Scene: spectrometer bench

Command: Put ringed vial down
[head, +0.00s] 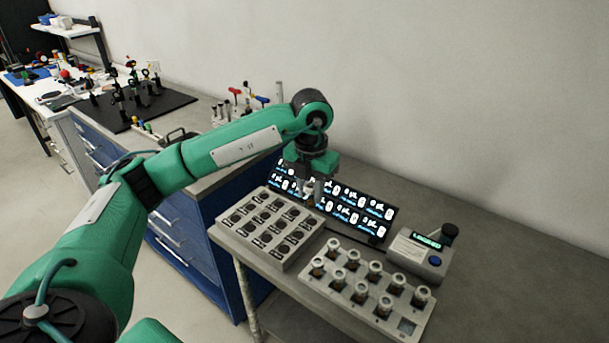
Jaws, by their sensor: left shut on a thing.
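My left gripper (311,192) points down above the back right corner of the grey labelled tray, in front of the lit display. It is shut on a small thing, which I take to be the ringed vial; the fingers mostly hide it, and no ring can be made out. The grey labelled tray (288,262) has rows of dark round places with small labels. A pale vial rack (338,296) to its right holds several capped vials with brown contents. Its front right place looks empty. My right gripper is not in view.
A grey device (413,262) with a green-lit readout, a blue button and a black knob stands behind the rack. A lit display panel (362,212) leans behind the tray. The bench top (510,275) is clear at the right. Optical parts on a black board (165,108) stand farther left.

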